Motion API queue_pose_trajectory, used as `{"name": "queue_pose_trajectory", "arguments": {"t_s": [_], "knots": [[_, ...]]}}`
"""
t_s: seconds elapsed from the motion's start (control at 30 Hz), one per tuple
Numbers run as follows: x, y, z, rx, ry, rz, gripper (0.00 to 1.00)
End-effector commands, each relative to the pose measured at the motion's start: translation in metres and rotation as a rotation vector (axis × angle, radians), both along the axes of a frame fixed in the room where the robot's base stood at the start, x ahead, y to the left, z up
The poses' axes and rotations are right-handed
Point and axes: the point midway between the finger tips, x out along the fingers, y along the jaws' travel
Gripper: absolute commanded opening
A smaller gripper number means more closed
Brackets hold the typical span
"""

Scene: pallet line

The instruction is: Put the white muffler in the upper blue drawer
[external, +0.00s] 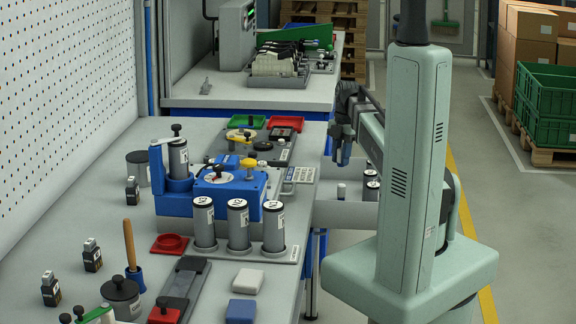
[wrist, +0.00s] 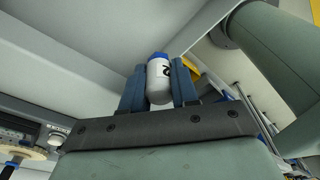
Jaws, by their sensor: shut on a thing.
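In the wrist view, my gripper (wrist: 158,85) is shut on the white muffler (wrist: 158,78), a small white cylinder with a blue end and a black mark. In the external view, my gripper (external: 342,158) points down just off the bench's right edge, above a pulled-out drawer (external: 335,215). The held muffler cannot be made out there. The drawer looks pale grey, and its front is hidden behind my arm. In it stand a small pale cylinder with a dark top (external: 341,191) and grey cylinders with black tops (external: 371,187).
A blue fixture (external: 195,203) stands mid-bench, with labelled grey canisters (external: 238,225) in front of it. A white block (external: 248,281) and a blue block (external: 241,311) lie near the front edge. Red and green trays (external: 285,123) lie at the bench's back.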

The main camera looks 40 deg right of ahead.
Motion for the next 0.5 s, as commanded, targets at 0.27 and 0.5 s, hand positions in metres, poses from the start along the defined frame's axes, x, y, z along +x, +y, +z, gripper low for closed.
{"name": "queue_pose_trajectory", "arguments": {"t_s": [0.27, 0.5], "knots": [[-0.001, 0.0, -0.016, 0.001, 0.001, 0.064, 0.0], [-0.001, 0.0, -0.055, 0.001, 0.003, 0.062, 0.0]]}}
